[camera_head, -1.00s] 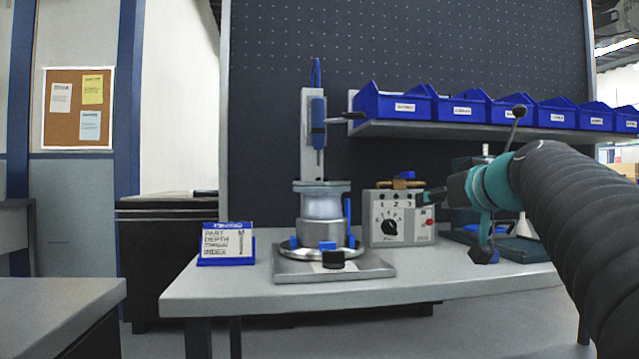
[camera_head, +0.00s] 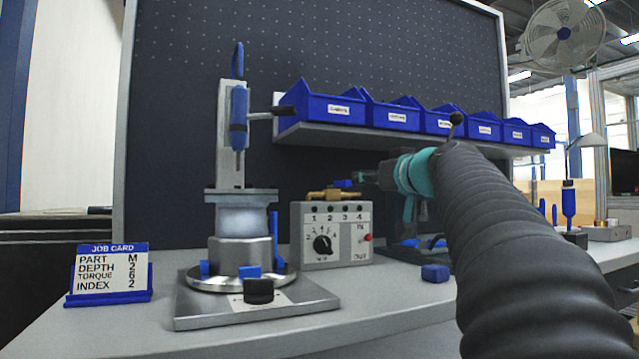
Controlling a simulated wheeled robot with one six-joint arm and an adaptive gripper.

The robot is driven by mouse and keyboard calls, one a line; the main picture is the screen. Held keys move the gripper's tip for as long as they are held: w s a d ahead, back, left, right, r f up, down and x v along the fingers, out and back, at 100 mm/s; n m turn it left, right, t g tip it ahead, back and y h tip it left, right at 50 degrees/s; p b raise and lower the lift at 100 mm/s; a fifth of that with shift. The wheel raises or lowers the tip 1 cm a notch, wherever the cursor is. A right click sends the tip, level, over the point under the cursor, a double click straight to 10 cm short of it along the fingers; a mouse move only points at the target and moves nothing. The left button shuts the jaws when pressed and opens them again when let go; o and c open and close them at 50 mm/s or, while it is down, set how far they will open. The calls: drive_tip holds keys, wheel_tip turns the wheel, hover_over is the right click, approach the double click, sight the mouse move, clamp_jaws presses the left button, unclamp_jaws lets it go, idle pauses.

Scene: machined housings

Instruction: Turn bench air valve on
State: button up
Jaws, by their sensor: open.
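A brass valve (camera_head: 328,195) with a small blue handle (camera_head: 343,183) sits on top of a grey control box (camera_head: 333,235). The box has a black dial, numbers 1 to 4 and a red button. My gripper (camera_head: 366,178) points left, close to the right of the blue handle and at about its height. Its jaws are open and show small and dark. I cannot tell whether they touch the handle. Part of my gripper is hidden behind my own teal and black arm.
A fixture with a blue-handled press (camera_head: 238,118) stands left of the box. A job card (camera_head: 112,272) stands at the bench's left. Blue bins (camera_head: 330,108) line a shelf above. A blue block (camera_head: 435,272) lies right of the box. The front bench edge is clear.

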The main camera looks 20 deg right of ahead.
sight(339, 185)
drive_tip(key=w, duration=0.3)
drive_tip(key=w+a+p, duration=0.1)
drive_tip(key=w, duration=0.3)
drive_tip(key=w+p, duration=0.1)
drive_tip(key=w, duration=0.3)
drive_tip(key=shift+a, duration=0.35)
drive_tip(key=shift+w+p, duration=0.4)
drive_tip(key=shift+w, duration=0.4)
